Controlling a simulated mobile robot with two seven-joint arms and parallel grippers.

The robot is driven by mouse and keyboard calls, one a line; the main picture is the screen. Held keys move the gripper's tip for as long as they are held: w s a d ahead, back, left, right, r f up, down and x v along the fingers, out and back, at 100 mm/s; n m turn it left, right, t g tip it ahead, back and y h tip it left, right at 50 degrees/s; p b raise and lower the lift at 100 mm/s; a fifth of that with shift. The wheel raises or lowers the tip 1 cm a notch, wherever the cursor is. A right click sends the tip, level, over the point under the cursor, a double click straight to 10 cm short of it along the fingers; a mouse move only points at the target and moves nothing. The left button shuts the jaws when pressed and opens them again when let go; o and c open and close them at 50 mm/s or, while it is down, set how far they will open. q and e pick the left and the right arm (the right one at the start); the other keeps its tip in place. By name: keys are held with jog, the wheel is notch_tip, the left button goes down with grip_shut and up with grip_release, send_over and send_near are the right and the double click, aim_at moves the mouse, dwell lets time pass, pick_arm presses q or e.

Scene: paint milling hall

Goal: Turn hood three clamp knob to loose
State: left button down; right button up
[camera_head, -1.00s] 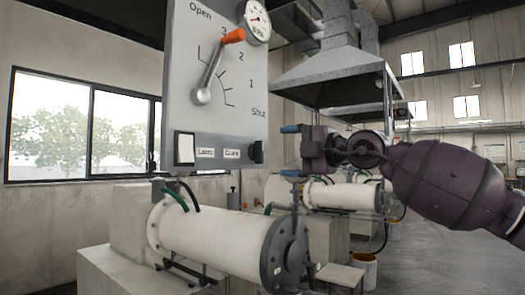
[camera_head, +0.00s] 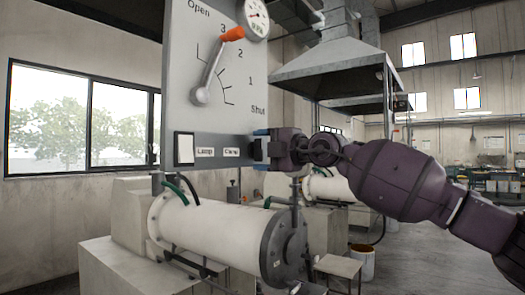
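The hood panel (camera_head: 182,100) stands at left centre. Its lower strip carries a white rocker (camera_head: 186,149), a "Lamp" label (camera_head: 205,151) and a "Clamp" label (camera_head: 231,150). The small dark clamp knob (camera_head: 258,150) sits at the right end of the strip; its pointer direction is too small to read. My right gripper (camera_head: 262,150) comes in from the right at the knob. Its blue-tipped fingers stand apart, one above and one below the knob, and do not look closed on it. My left gripper is out of view.
Above the strip, an orange-tipped lever (camera_head: 217,62) points near 3 on an Open-to-Shut scale, below a round gauge (camera_head: 257,18). A white horizontal mill cylinder (camera_head: 212,232) lies below the panel. A grey extraction hood (camera_head: 335,70) hangs behind my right arm.

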jog(key=c, duration=0.6)
